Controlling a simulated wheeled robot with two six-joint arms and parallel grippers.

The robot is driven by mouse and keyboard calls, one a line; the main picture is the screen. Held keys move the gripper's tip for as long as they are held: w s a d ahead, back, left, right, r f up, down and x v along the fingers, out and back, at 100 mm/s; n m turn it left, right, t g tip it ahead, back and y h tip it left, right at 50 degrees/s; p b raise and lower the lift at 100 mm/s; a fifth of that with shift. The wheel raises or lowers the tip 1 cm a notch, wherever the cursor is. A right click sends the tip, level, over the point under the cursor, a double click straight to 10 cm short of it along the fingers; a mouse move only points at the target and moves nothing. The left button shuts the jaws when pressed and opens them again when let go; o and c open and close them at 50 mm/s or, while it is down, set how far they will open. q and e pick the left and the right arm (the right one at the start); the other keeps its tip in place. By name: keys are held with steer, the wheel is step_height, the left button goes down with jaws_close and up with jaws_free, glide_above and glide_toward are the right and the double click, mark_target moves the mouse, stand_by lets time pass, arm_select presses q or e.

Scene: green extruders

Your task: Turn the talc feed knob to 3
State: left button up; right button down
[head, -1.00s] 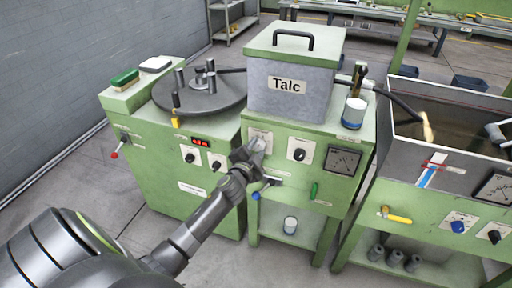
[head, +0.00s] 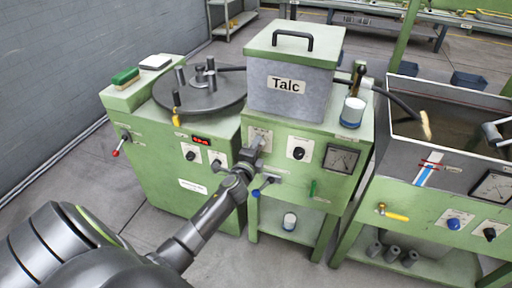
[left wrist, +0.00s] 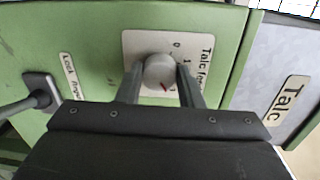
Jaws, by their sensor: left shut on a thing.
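The talc feed knob (left wrist: 159,71) is a round grey knob on a white plate (left wrist: 133,47) in the left wrist view. Its red mark is at its lower right side, away from the 0 and 1 printed at the plate's upper right. The number beside the mark is too small or covered to read. My left gripper (left wrist: 160,88) is shut on the knob, one finger on each side. In the head view my left gripper (head: 253,150) is at the plate below the talc hopper (head: 290,80) and largely hides the knob. My right gripper is not in view.
A black knob (head: 298,153) and a square gauge (head: 341,158) are to the right on the same green panel. A blue-tipped lever (head: 262,186) sits just below my gripper. A white-and-blue cup (head: 352,112) stands on the machine's top.

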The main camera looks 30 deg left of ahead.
arm_select(q)
steer(key=shift+f, duration=0.1)
stand_by(0.4)
steer(key=o, duration=1)
steer(key=shift+c, duration=0.2)
steer(key=shift+s, duration=0.15)
steer(key=v, duration=1.7)
steer(key=shift+d, duration=0.1)
